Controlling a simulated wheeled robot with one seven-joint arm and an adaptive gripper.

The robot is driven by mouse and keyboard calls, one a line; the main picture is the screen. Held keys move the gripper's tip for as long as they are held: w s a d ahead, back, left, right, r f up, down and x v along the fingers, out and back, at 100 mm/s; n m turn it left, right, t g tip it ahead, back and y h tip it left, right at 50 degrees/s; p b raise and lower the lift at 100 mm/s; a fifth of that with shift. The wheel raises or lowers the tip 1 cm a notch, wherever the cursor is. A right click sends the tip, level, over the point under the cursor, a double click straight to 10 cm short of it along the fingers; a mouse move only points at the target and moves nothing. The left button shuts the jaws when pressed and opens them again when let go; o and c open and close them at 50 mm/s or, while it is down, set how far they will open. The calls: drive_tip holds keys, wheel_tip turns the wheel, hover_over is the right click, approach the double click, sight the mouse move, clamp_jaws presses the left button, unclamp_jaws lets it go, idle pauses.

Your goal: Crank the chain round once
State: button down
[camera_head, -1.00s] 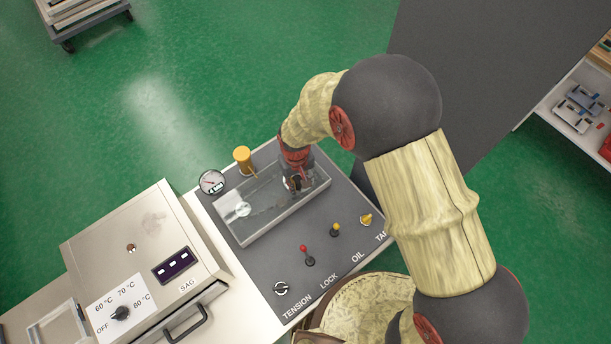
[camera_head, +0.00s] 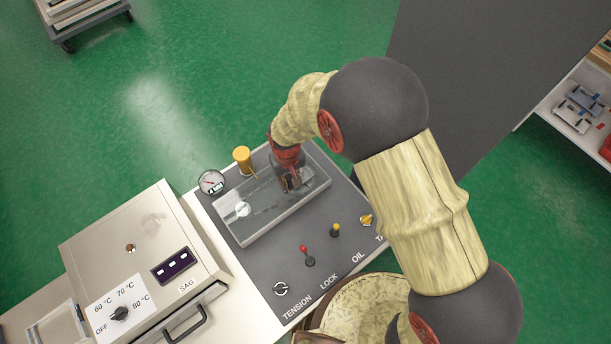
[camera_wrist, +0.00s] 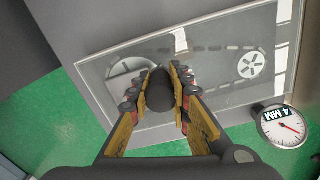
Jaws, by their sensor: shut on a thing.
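The chain (camera_wrist: 205,49) shows as dark links under a clear cover in a shallow grey-framed case (camera_head: 249,238). A pale spoked wheel (camera_wrist: 251,65) sits at one end of it, and it also shows in the head view (camera_head: 242,209). A larger pale disc (camera_wrist: 130,68) lies at the other end, partly hidden by my gripper. My gripper (camera_wrist: 161,88) is shut on a dark round crank knob (camera_wrist: 159,92) above that disc. In the head view my gripper (camera_head: 290,182) is at the case's far right end, and the knob is hidden there.
A round gauge (camera_head: 212,182) marked 4 MM and a yellow oil cup (camera_head: 242,155) stand behind the case. A red-tipped lever (camera_head: 305,251), a yellow-tipped lever (camera_head: 335,229) and a yellow knob (camera_head: 366,220) stand in front. A heater box (camera_head: 150,255) is at left.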

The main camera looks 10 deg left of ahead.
drive_tip(key=shift+w+a, duration=0.1)
drive_tip(key=shift+a, duration=0.05)
drive_tip(key=shift+w+a, duration=0.2)
drive_tip(key=shift+a, duration=0.3)
drive_tip(key=shift+w+a, duration=0.2)
drive_tip(key=shift+a, duration=0.25)
drive_tip(key=shift+w+a+b, duration=0.45)
drive_tip(key=shift+w+a, duration=0.25)
drive_tip(key=shift+a, duration=0.05)
drive_tip(key=shift+w, duration=0.1)
